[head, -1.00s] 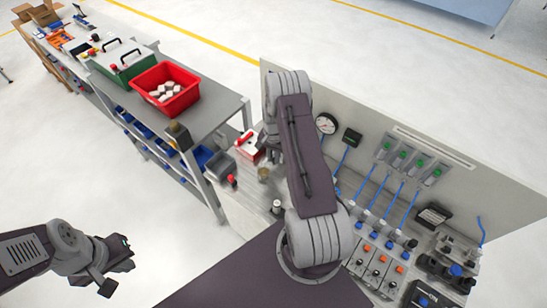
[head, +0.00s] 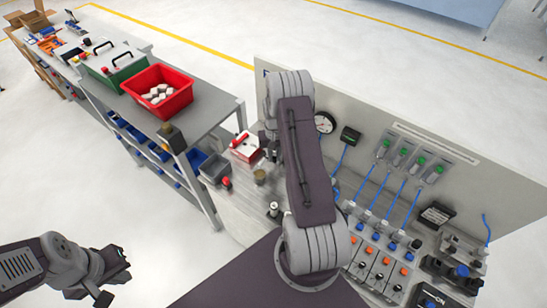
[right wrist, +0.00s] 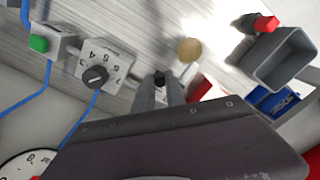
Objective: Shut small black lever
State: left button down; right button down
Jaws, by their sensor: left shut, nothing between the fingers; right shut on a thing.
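A small black part (right wrist: 160,77), which looks like the lever, sits between the fingertips of my right gripper (right wrist: 158,88) in the right wrist view. The fingers are shut on it. A white box (right wrist: 120,66) with a round black knob and printed numbers is just left of it in that view. In the head view my right arm hides most of the right gripper and the black part. My left gripper (head: 113,278) hangs at the lower left over the floor, shut and empty, away from the bench.
A grey bin (right wrist: 283,58) and a tan round piece (right wrist: 189,50) stand near the right gripper. A white box with a red handle (head: 245,147), a gauge (head: 325,123) and tubed valves are close by. A red crate (head: 160,102) stands on the shelf table.

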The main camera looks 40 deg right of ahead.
aim_at(274, 157)
dwell(0.5)
jog(key=c, duration=1.4)
grip_release()
jog(key=shift+w, duration=0.1)
jog(key=shift+o, duration=0.2)
notch_tip(274, 157, up, 9)
jog(key=b, duration=0.2)
jog(key=shift+b, duration=0.35)
